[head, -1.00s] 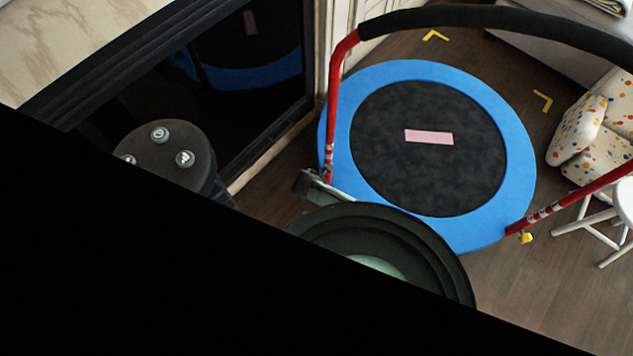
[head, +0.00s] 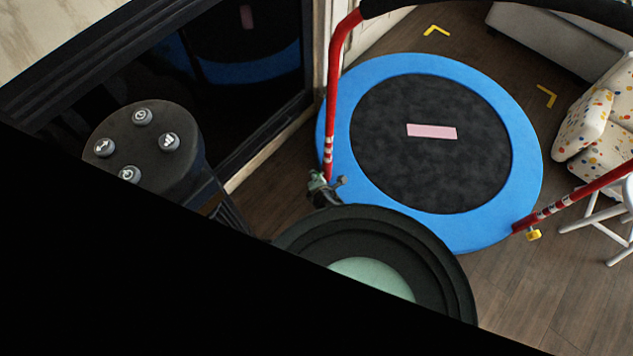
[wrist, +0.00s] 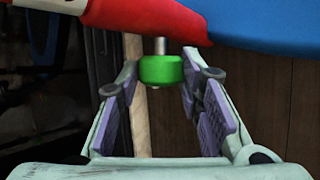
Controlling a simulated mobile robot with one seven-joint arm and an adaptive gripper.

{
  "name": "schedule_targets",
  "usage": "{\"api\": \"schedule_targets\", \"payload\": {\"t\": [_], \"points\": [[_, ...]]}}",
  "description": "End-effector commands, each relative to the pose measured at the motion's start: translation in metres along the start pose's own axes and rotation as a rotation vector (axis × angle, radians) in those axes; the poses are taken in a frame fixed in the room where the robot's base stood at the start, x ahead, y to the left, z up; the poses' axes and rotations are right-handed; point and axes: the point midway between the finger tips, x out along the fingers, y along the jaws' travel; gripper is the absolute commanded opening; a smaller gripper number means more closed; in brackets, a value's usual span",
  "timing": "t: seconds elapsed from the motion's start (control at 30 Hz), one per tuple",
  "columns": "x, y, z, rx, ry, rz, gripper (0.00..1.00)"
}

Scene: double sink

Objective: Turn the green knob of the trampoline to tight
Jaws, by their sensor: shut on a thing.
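The trampoline (head: 335,150) has a blue rim and black mat, and red legs (head: 333,85) carry its handlebar. In the wrist view the green knob (wrist: 161,70) hangs on a short metal stem under the red leg (wrist: 140,15). My gripper (wrist: 160,73) has its purple-padded fingers on either side of the knob, with the tips closed on its sides. In the head view my gripper (head: 324,187) is at the foot of the left red leg; it hides the green knob there.
A yellow knob (head: 533,235) sits on the right red leg. A dark glossy panel (head: 240,90) stands close on the left. A white stool (head: 605,215) and spotted cushions (head: 590,120) are at the right. Wood floor (head: 530,290) is clear at the lower right. My own body covers the lower left.

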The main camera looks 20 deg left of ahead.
Motion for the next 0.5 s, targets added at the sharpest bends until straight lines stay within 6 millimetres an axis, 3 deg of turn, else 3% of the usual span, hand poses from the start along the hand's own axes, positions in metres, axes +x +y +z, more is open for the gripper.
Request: {"api": "schedule_targets", "payload": {"t": [0.03, 0.5], "points": [[0.0052, -0.0077, -0.0003, 0.023, -0.004, 0.035, 0.06], [0.0036, -0.0075, -0.0017, 0.120, 0.000, 0.285, 0.06]]}}
